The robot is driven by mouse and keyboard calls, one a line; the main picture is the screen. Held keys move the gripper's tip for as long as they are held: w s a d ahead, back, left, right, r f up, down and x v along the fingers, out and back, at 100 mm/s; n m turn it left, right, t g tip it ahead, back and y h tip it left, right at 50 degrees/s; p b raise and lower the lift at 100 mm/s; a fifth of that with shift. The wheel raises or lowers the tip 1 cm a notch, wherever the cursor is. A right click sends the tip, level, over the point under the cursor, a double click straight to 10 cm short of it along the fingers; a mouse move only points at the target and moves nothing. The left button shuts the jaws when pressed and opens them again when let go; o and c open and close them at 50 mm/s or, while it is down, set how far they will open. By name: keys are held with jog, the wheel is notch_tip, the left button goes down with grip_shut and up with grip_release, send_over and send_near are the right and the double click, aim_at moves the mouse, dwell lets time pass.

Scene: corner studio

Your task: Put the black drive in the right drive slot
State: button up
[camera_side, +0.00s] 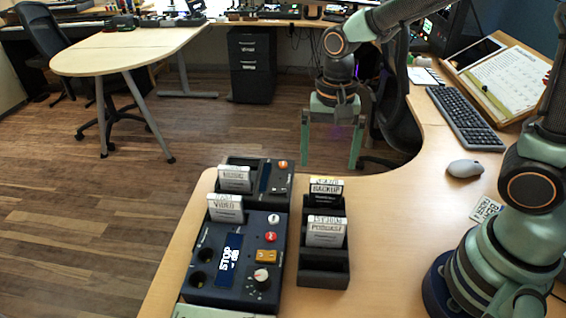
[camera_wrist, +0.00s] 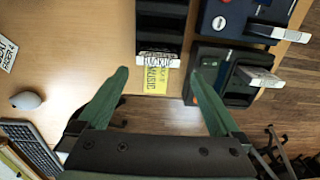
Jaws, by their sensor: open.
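The drive labelled BACKUP (camera_side: 326,189) stands in the far part of a dark rack (camera_side: 323,279); its body below the label looks black. In the wrist view, a drive with a yellow label face (camera_wrist: 155,80) and a pale printed top edge stands at the near end of the rack (camera_wrist: 160,40). My gripper (camera_side: 330,156) is open and empty, above and beyond the rack. In the wrist view its fingers (camera_wrist: 158,75) are spread to either side of the yellow label. I cannot tell which opening is the right drive slot.
A white PODCAST drive (camera_side: 325,231) stands nearer in the rack. Left of it are a dark STOP-display console (camera_side: 206,240) with a white VIDEO drive (camera_side: 226,208), and a smaller unit (camera_side: 278,183) with a MUSIC drive (camera_side: 235,178). A mouse (camera_side: 465,168) and keyboard (camera_side: 465,118) lie right.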

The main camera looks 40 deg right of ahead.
aim_at(327, 181)
notch_tip(327, 181, down, 8)
jog(key=shift+s+d+f, duration=0.1)
jog(key=shift+s, duration=0.05)
jog(key=c, duration=1.3)
jog(key=shift+r, duration=0.25)
